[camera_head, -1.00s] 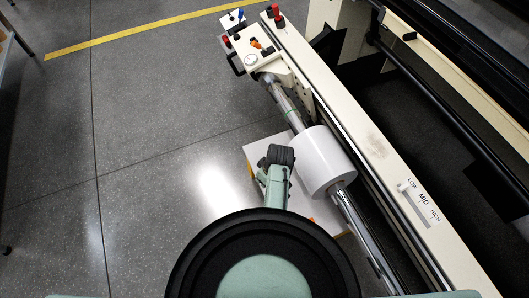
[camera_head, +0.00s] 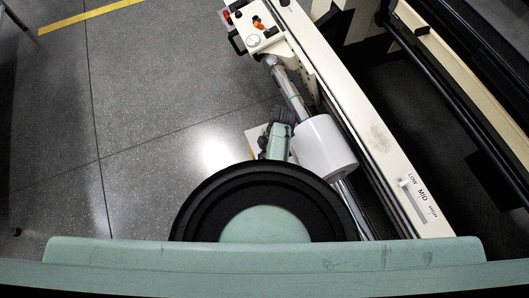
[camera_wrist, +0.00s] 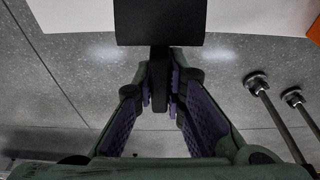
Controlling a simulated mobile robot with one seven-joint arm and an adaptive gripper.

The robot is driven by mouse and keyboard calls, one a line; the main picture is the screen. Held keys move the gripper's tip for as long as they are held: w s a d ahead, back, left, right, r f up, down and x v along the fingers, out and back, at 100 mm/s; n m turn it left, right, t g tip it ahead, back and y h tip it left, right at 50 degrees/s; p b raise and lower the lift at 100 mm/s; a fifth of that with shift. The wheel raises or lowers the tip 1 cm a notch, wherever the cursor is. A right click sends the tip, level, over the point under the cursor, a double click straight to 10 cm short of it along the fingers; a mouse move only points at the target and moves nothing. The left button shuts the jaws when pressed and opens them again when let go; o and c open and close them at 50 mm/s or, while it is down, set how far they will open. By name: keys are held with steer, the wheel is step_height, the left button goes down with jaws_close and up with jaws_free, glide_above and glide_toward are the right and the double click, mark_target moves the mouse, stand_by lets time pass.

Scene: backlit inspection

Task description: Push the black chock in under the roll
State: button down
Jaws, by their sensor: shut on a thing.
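The white roll (camera_head: 325,146) sits on a metal shaft along the machine's left side. My gripper (camera_head: 283,115) is just left of the roll's upper end in the head view, partly hidden by my own wrist. In the wrist view my gripper (camera_wrist: 160,78) is shut on the narrow dark stem of the black chock. The chock's wide black block (camera_wrist: 160,22) projects beyond the fingertips, over or against a white surface. The chock cannot be made out in the head view. Whether it touches the roll cannot be told.
A pale board (camera_head: 254,141) shows left of my gripper, mostly hidden by my arm. A control box (camera_head: 256,34) with a gauge and knobs stands at the shaft's far end. The cream machine frame (camera_head: 370,130) bounds the right. Open grey floor (camera_head: 160,110) lies left.

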steer(key=shift+r, duration=0.1)
steer(key=b+x, duration=0.2)
steer(key=d+b+x, duration=0.1)
steer(key=x, duration=0.2)
steer(key=d+b+x, duration=0.1)
steer(key=b+x, duration=0.1)
steer(key=x, duration=0.1)
steer(key=shift+w+a+f+b, duration=0.15)
steer(key=shift+w+f+b, duration=0.2)
steer(key=shift+f, duration=0.15)
steer(key=shift+w+d, duration=0.35)
steer(key=shift+d, duration=0.4)
steer(key=c, duration=1.6)
jaws_free()
steer(key=shift+o, duration=0.2)
steer(key=v, duration=1.2)
steer(key=shift+w, duration=0.1)
